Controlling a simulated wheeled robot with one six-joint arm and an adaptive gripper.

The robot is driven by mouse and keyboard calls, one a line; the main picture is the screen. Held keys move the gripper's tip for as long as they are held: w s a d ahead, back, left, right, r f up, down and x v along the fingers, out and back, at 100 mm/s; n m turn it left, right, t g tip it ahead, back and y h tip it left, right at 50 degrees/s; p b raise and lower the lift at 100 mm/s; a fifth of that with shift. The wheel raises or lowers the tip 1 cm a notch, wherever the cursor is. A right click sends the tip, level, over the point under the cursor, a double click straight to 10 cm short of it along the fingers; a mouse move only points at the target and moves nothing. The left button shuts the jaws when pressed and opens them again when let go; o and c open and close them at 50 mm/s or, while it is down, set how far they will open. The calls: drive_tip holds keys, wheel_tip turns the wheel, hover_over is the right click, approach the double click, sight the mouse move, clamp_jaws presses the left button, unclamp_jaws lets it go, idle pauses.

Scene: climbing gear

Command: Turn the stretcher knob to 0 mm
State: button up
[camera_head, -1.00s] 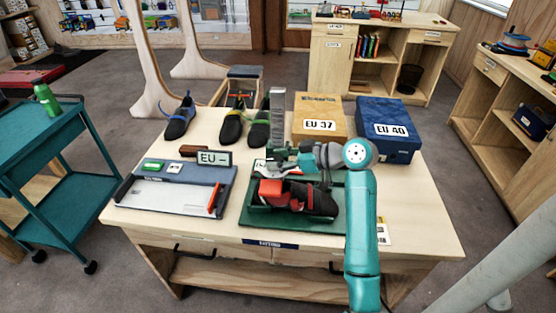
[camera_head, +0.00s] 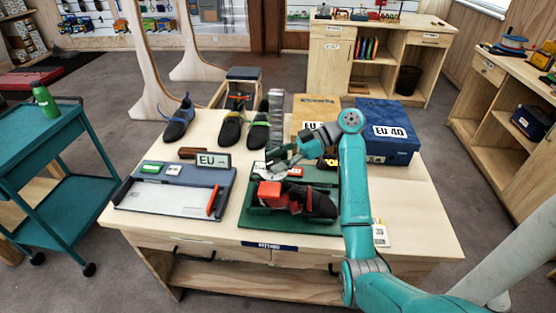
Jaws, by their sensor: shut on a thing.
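The stretcher stands on a green base (camera_head: 257,218) at the front middle of the table. It carries a red block (camera_head: 269,190) at its left and a dark shoe (camera_head: 318,203) with red parts to the right. My gripper (camera_head: 278,166) is at the rear left of this base, low behind the red block, reaching in from the upper right. Its jaws are shut on what appears to be the stretcher knob, which they hide. A tall grey plate (camera_head: 276,112) rises just behind the gripper. No millimetre reading is legible.
A blue-grey measuring board (camera_head: 222,180) with an "EU -" sign (camera_head: 212,160) lies to the left. Several shoes (camera_head: 231,129) stand behind. A tan EU box (camera_head: 312,108) and blue EU 40 box (camera_head: 388,112) stand close behind my arm.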

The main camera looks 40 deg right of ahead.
idle(0.4)
drive_tip(key=o, duration=1.2)
drive_tip(key=shift+a, duration=0.1)
drive_tip(key=shift+c, duration=0.2)
